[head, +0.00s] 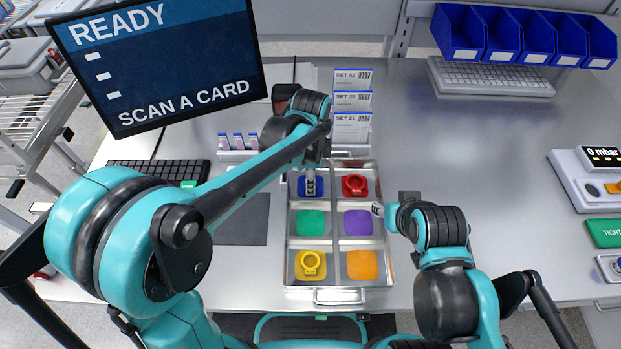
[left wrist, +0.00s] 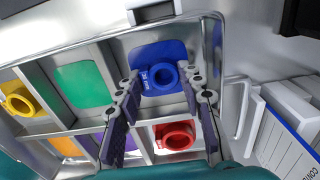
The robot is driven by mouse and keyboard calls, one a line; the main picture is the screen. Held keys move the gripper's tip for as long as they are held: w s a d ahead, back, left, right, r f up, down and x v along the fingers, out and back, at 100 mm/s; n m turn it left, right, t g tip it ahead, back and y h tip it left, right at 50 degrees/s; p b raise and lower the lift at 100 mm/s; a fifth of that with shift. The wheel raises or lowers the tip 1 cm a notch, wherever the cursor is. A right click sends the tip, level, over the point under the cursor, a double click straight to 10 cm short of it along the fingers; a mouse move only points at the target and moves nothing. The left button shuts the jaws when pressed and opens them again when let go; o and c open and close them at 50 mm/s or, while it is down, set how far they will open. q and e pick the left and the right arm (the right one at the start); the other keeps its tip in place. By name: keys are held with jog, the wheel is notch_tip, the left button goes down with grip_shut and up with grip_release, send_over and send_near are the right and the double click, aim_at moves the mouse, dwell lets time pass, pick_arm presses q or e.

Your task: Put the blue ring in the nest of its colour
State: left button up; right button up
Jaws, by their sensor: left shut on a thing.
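The blue ring (left wrist: 160,89) is at the blue nest (left wrist: 150,52) in the tray's far left compartment; I cannot tell whether it rests fully on it. My left gripper (left wrist: 162,84) is shut on the ring, with a finger on either side. In the head view, my left gripper (head: 312,190) reaches down into that compartment and partly hides ring and nest. My right gripper (head: 378,209) is over the tray's right edge, beside the purple nest (head: 358,223); its fingers are too small to read.
The metal tray (head: 340,296) also holds a red ring (head: 355,184), a yellow ring (head: 311,262), and empty green (head: 310,223) and orange (head: 362,265) nests. A card rack (head: 351,128) stands behind it.

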pick_arm(q)
jog(key=o, duration=0.5)
jog(key=shift+f, duration=0.1)
notch_tip(320, 180, up, 12)
jog(key=p, duration=0.4)
pick_arm(e)
notch_tip(320, 180, up, 4)
jog(key=shift+r, duration=0.1)
pick_arm(q)
jog(key=s+a+n+t, duration=0.3)
jog(key=s+a+n, duration=0.3)
jog(key=a+n, duration=0.3)
jog(key=s+a+f+n+t, duration=0.1)
jog(key=s+a+n+t, duration=0.3)
jog(key=s+a+n, duration=0.2)
jog(key=a+n, duration=0.2)
jog(key=n, duration=0.1)
jog(key=shift+a+f, duration=0.15)
jog(key=shift+a, duration=0.25)
jog(key=shift+f, duration=0.1)
